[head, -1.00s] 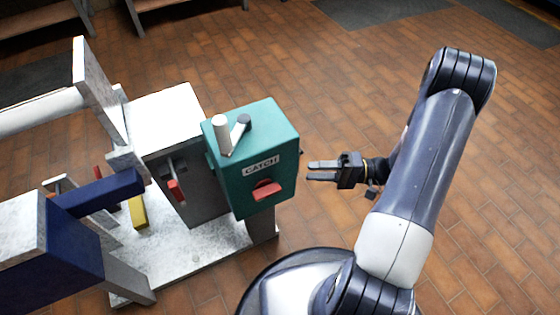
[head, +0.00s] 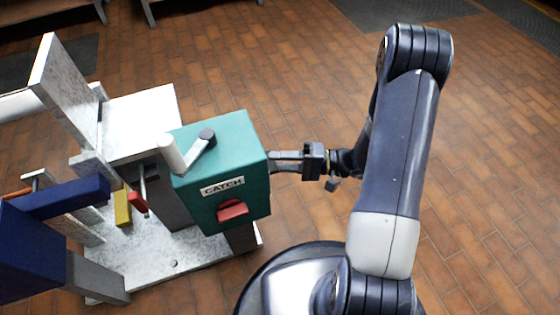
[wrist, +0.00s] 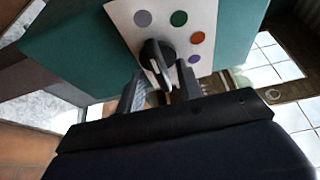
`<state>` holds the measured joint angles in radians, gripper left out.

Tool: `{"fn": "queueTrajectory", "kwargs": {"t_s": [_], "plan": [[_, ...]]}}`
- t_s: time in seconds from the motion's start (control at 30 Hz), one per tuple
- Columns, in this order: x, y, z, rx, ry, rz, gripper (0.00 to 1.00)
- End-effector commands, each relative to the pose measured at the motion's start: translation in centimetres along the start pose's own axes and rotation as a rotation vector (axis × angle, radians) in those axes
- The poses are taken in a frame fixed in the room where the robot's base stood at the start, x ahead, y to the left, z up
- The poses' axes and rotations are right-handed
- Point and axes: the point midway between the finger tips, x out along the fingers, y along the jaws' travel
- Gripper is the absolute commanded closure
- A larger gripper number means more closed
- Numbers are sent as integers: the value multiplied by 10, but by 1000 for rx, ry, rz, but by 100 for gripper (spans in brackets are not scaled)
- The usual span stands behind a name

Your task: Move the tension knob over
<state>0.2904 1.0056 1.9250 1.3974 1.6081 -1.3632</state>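The tension knob (wrist: 158,54) is black with a pale bar and sits on a white plate (wrist: 125,14) on the side of the teal box. Grey, green, orange and purple dots surround it in the wrist view. Which dot the knob points at I cannot tell for sure. My gripper (wrist: 161,80) is open, with one finger on each side of the knob's lower part; whether they touch it is unclear. In the head view my gripper (head: 274,162) reaches the right side of the teal box (head: 215,152), and the knob is hidden.
The box carries a CATCH label (head: 222,187), a red handle (head: 232,209) and a lever with a white post (head: 172,153) on top. A pale frame (head: 140,118) and a blue beam (head: 62,197) stand to the left. Brick floor to the right is open.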

Motion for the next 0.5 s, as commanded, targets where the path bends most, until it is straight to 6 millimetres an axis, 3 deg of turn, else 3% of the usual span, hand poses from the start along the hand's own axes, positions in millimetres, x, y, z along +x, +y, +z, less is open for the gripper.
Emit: {"fn": "queueTrajectory", "kwargs": {"t_s": [0.27,0.5], "plan": [[2,0,0,0,0,0,65],[2,0,0,0,0,0,83]]}}
